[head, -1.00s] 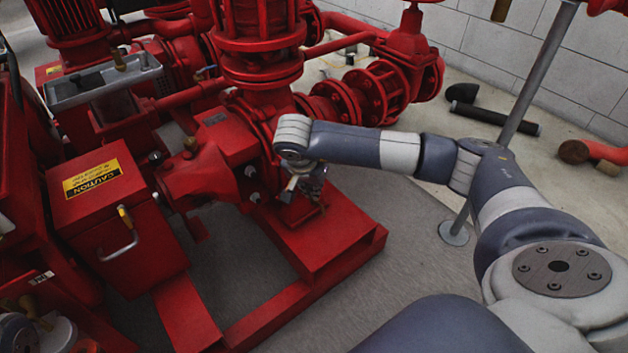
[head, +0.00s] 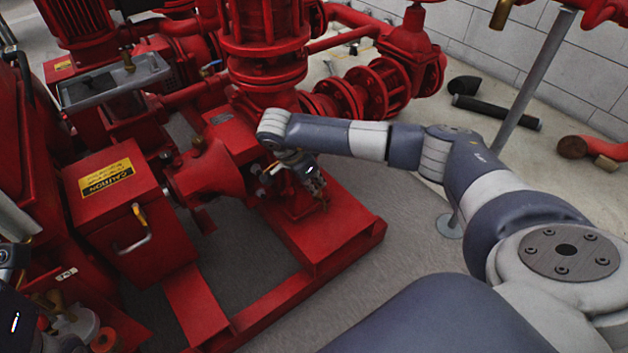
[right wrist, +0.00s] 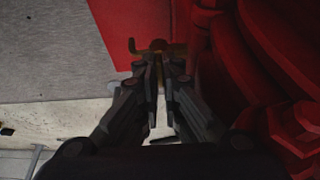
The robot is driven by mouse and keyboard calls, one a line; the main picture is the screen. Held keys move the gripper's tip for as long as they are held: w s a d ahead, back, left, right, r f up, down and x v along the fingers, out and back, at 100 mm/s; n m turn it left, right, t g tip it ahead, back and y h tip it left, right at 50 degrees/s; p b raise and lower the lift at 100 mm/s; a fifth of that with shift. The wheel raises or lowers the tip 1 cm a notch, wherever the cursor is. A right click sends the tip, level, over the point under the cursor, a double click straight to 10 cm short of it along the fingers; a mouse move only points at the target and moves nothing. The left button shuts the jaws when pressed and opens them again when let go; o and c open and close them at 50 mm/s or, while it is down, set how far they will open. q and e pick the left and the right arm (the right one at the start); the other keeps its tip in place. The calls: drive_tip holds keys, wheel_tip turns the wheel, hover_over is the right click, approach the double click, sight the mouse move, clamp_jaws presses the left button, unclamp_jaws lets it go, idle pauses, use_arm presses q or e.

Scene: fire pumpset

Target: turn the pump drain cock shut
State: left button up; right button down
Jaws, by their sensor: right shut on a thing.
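The pump drain cock (right wrist: 152,47) shows in the right wrist view as a small brass-coloured piece with a crosswise bar, low beside the red pump casing. My right gripper (right wrist: 157,60) has its fingers close together and is shut on the cock's handle; the fingertips hide part of it. In the head view my right gripper (head: 316,184) reaches down beside the pump, above the red base frame (head: 330,240), tilted to the lower right. The cock is too small and covered to make out there.
The red pump casing (head: 210,172) stands close to the gripper's left in the head view. A red box with a caution label (head: 112,205) stands further left. A grey stand post (head: 535,80) rises behind my right arm. Grey floor lies open in front of the frame.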

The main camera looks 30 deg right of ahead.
idle(0.3)
drive_tip(key=c, duration=1.8)
unclamp_jaws()
